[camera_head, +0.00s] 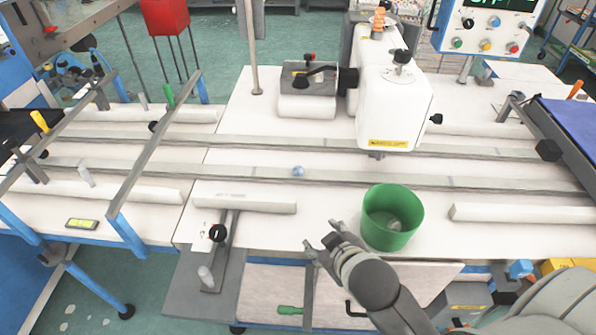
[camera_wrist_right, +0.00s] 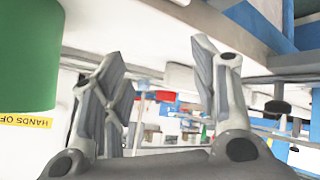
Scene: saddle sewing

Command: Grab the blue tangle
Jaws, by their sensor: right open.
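The blue tangle (camera_head: 298,171) is a small pale-blue ball on the metal rail strip, near the middle of the white table in the head view. The open fingers also show in the right wrist view (camera_wrist_right: 158,75). My left gripper is not in view.
A green bin (camera_head: 378,230) stands right beside my right gripper and also shows in the wrist view (camera_wrist_right: 28,55). A white sewing machine (camera_head: 392,100) stands behind it. A white bar (camera_head: 245,204) lies left, and metal rails (camera_head: 400,180) cross the table.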

